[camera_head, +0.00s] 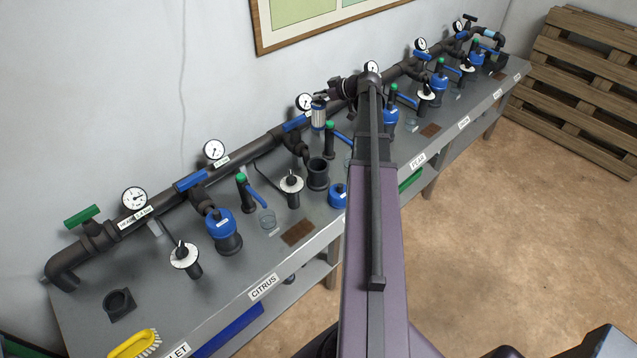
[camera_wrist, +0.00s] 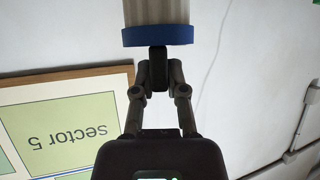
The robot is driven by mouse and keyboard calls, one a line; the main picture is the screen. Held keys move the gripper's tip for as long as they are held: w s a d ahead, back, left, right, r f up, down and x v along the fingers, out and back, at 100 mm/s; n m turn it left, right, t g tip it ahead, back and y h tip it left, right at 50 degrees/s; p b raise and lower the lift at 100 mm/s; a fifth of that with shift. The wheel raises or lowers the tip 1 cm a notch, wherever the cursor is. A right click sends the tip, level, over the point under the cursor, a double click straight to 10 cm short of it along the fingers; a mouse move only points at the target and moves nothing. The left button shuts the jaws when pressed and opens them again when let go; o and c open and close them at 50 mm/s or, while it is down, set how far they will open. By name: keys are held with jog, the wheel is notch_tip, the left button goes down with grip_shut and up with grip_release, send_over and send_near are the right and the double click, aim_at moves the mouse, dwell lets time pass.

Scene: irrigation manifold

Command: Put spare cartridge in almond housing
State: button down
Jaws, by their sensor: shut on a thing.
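My gripper (camera_wrist: 159,68) is shut on the spare cartridge (camera_wrist: 157,34), a pale cylinder with a blue end band. In the head view my gripper (camera_head: 328,94) holds the cartridge (camera_head: 318,116) upright, in the air near the pipe. An open black housing (camera_head: 317,174) stands on the bench below it, its top uncovered. A blue cap (camera_head: 338,195) lies beside it, partly hidden by my arm. The label for this station is hidden, so I cannot read whether it says almond. The cartridge and housing look apart.
The grey bench (camera_head: 78,308) carries a long black pipe with gauges and blue valves. A closed blue housing (camera_head: 222,231) stands at the citrus station (camera_head: 263,287). A dial timer (camera_head: 292,184) stands just left of the open housing. A yellow brush (camera_head: 135,344) lies front left.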

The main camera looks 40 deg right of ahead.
aim_at(325, 121)
jog(key=shift+n+y, duration=0.4)
notch_tip(325, 121, down, 11)
jog(key=b, duration=0.9)
jog(key=shift+a+r+b, duration=0.15)
jog(key=shift+r+b, duration=0.05)
jog(key=shift+b, duration=0.2)
notch_tip(325, 121, down, 14)
jog(key=b, duration=1.3)
jog(key=shift+r, duration=0.25)
jog(key=shift+b, duration=0.3)
jog(key=shift+f+b, duration=2.2)
jog(key=shift+f, duration=0.2)
jog(key=c, duration=0.7)
grip_release()
